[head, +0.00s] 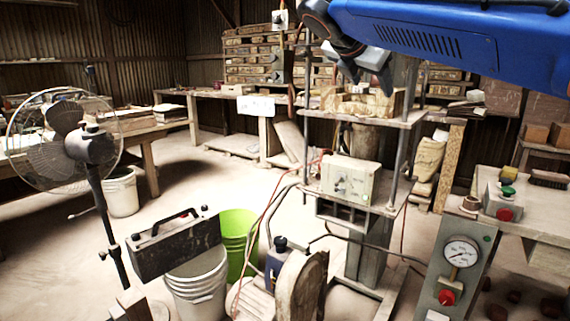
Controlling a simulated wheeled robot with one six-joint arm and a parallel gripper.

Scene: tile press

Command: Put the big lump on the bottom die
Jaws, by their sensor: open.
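My gripper (368,82) is at the top centre of the head view, at the end of my blue arm. It is open, with its fingers pointing down over the upper plate (402,121) of the press. A pale tan, blocky form (372,104) sits on that plate just below the fingers. I cannot tell whether it is the bottom die, a lump of clay or both together. The gripper covers part of this spot, and I cannot tell whether the fingers touch anything. No separate big lump can be made out for certain.
A control box (350,184) sits lower on the press, with hoses around it. A gauge panel (455,262) and a workbench (545,215) stand at the right. A fan (90,150), a green bucket (237,238) and a white bucket (197,284) stand at the left. Open floor lies behind them.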

